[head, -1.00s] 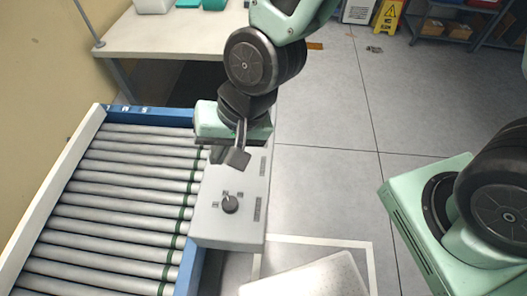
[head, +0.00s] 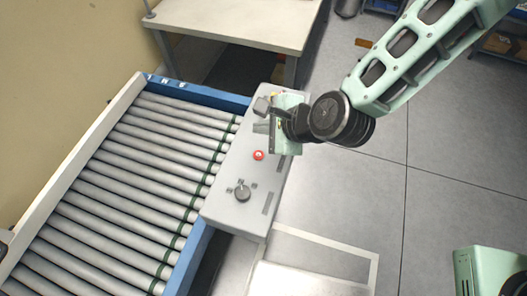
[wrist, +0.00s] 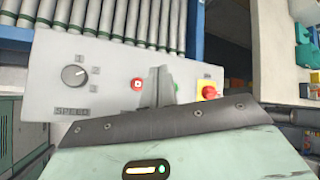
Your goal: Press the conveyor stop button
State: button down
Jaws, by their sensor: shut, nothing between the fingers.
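The grey control box (head: 223,207) is fixed along the conveyor's right side. A small round red button (head: 258,155) sits near the middle of its top; in the wrist view the red button (wrist: 138,84) has a pale mark at its centre. A larger red knob on a yellow base (wrist: 208,92) is farther right in the wrist view, partly hidden by my gripper's body. My gripper (head: 262,104) is shut and empty over the box's far end, past the red button. In the wrist view the gripper's fingers (wrist: 159,84) show between the two red controls, apart from the small button.
The roller conveyor (head: 130,180) lies to the left. A white table (head: 240,20) stands behind. Open grey floor (head: 350,200) lies to the right.

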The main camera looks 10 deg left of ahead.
aim_at(263, 157)
notch_tip(263, 157, down, 9)
jog(key=b, duration=0.7)
jog(key=shift+f, duration=0.1)
dwell(2.0)
jog(key=shift+f+b, duration=0.25)
jog(key=shift+b, duration=0.1)
jog(key=shift+f+b, duration=0.3)
jog(key=shift+f, duration=0.1)
dwell(0.5)
jog(key=shift+r, duration=0.1)
jog(key=shift+r+p, duration=0.7)
jog(key=shift+r, duration=0.05)
